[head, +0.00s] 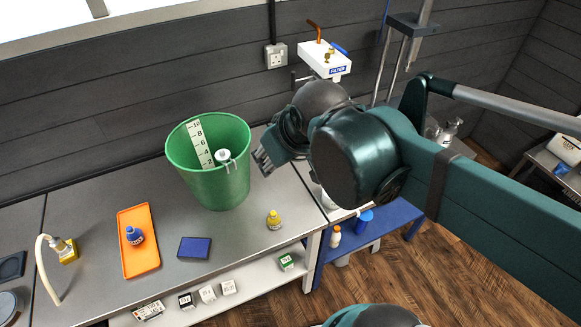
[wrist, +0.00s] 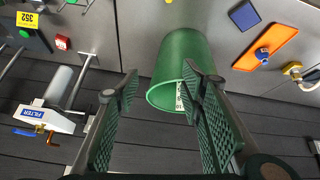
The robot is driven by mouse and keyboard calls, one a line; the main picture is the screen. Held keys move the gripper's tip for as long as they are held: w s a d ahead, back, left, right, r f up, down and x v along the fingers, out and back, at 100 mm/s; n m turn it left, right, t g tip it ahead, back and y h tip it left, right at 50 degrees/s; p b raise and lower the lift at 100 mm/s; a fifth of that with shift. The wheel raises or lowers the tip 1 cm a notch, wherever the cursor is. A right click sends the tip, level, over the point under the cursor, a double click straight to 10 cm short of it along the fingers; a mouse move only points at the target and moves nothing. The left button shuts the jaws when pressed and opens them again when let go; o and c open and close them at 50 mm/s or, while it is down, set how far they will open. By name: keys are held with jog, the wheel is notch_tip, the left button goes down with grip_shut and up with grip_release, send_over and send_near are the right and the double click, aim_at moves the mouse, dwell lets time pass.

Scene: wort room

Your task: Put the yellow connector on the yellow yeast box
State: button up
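A small yellow piece with a grey top (head: 273,219) stands upright on the steel bench near its front right; it looks like the connector. A sliver of yellow shows at the top edge of the wrist view (wrist: 168,2). At the far left of the bench is a yellow block (head: 69,254) with a pale fitting and hose; it also shows in the wrist view (wrist: 290,68). I cannot read a yeast label on it. My gripper (head: 265,162) is raised just right of the green bucket, apart from both yellow things. Its fingers (wrist: 165,105) are spread and empty.
The tall green bucket (head: 222,190) stands at the bench's back right. An orange tray (head: 140,262) holds a blue piece (head: 134,236). A dark blue pad (head: 194,247) lies between tray and connector. Small boxes (head: 208,294) sit on the shelf below. A filter unit (head: 325,60) hangs behind.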

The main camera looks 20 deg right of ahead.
jog(key=shift+s+d+f+m+t, duration=0.15)
jog(key=shift+s+d+f+m, duration=0.45)
jog(key=shift+s, duration=0.2)
jog(key=shift+s+d+f+m+t, duration=0.15)
jog(key=shift+s+d+f+m, duration=0.35)
jog(key=shift+s, duration=0.25)
notch_tip(320, 180, down, 10)
jog(key=b, duration=1)
